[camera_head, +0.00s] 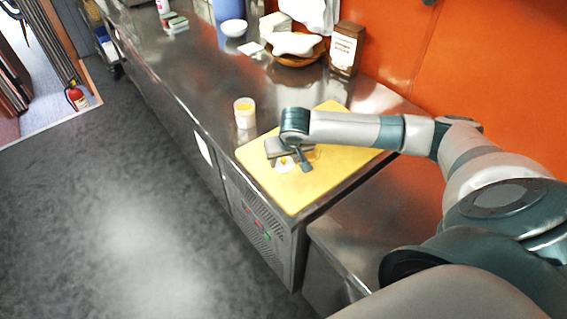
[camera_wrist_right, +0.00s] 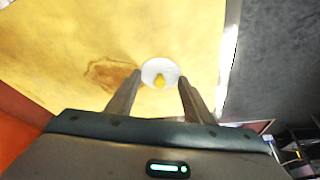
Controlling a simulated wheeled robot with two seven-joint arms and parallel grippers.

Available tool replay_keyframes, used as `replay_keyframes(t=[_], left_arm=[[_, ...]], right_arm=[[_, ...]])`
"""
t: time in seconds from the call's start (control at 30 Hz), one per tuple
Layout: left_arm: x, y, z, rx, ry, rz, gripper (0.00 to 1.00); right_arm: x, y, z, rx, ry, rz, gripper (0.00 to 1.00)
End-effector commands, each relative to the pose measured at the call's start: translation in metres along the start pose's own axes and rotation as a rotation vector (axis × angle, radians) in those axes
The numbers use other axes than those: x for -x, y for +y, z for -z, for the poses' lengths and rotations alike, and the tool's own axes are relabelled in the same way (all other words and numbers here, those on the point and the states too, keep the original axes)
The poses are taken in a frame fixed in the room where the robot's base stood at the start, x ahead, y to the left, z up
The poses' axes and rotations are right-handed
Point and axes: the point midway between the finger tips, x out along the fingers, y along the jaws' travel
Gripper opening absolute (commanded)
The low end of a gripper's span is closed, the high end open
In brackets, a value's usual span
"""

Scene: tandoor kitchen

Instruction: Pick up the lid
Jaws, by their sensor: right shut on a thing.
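In the right wrist view the lid (camera_wrist_right: 149,71) shows between the fingertips. My right gripper (camera_head: 295,163) points down over the board and is shut on the lid. In the right wrist view the two fingers of my right gripper (camera_wrist_right: 160,79) stand on either side of the knob. I cannot tell whether the lid touches the board. My left gripper is not in view.
The yellow cutting board (camera_head: 345,165) lies on a steel counter (camera_head: 190,80) near its front right corner. A brown package (camera_head: 346,48) and a bowl (camera_head: 292,60) are farther back by the orange wall.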

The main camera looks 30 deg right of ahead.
Motion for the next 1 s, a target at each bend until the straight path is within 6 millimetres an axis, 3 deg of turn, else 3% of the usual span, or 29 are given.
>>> replay_keyframes(t=[0.47,0.53,0.57,0.83,1.0], left_arm=[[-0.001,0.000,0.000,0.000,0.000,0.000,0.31],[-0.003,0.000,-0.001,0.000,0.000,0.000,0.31],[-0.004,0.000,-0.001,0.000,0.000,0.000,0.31],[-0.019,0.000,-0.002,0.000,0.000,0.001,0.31],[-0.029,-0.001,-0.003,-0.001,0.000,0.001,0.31]], right_arm=[[0.000,0.000,-0.001,0.000,-0.002,0.000,0.26],[0.002,0.000,0.000,0.000,-0.002,0.001,0.18],[0.004,0.000,0.001,0.000,-0.001,0.001,0.00],[0.033,-0.001,0.015,0.000,0.003,0.002,0.00],[0.058,0.025,0.003,0.000,0.000,-0.002,0.00]])
